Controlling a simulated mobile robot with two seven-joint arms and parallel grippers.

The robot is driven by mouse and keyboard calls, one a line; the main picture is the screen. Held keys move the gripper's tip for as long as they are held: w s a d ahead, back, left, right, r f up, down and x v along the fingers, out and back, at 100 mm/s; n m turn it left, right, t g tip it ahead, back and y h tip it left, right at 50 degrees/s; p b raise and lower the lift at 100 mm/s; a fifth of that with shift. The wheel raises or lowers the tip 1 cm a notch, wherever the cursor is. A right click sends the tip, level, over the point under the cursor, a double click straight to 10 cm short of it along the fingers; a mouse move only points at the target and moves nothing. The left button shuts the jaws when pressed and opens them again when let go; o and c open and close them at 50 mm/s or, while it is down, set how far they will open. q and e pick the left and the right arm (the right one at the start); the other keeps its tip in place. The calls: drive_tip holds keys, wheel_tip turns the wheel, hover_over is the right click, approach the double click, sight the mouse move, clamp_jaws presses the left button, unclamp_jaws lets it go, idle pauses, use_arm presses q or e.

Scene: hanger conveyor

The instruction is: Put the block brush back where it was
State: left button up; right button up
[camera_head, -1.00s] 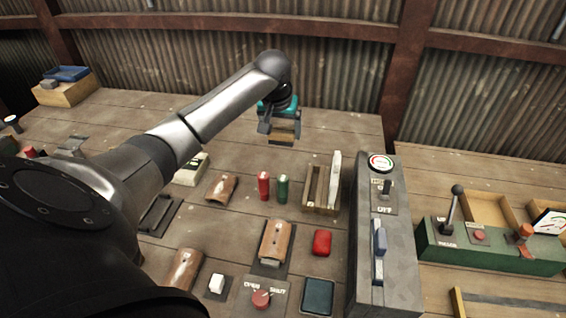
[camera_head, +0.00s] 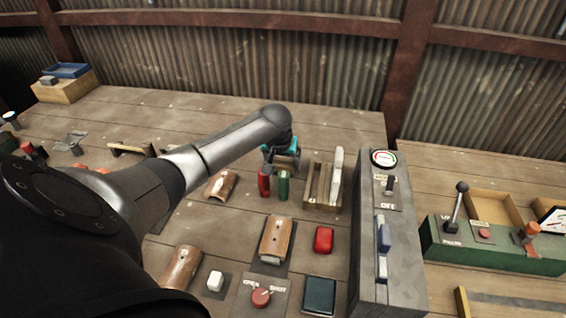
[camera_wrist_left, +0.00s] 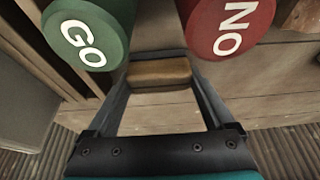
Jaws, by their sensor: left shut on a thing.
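My left gripper (camera_head: 283,160) is low over the bench, just behind a red cylinder and a green cylinder. It is shut on the block brush, whose brown wooden block (camera_wrist_left: 160,72) shows between the fingertips in the left wrist view (camera_wrist_left: 160,80). In the head view the brush is hidden behind the gripper and the cylinders. The green cylinder (camera_head: 283,186) reads GO and the red cylinder (camera_head: 264,183) reads NO in the wrist view. I cannot tell if the brush touches the bench. My right gripper is not in view.
A wooden tray (camera_head: 308,188) with an upright white piece (camera_head: 336,175) stands right of the cylinders. A tall grey control box (camera_head: 372,235) stands further right. Curved brown blocks (camera_head: 276,237) and a red block (camera_head: 323,239) lie in front. The back of the bench (camera_head: 340,125) is clear.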

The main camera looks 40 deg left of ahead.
use_arm(q)
drive_tip(key=shift+f, duration=0.1)
drive_tip(key=o, duration=0.9)
drive_tip(key=p+v, duration=0.2)
drive_tip(key=v, duration=1)
drive_tip(key=shift+p, duration=0.35)
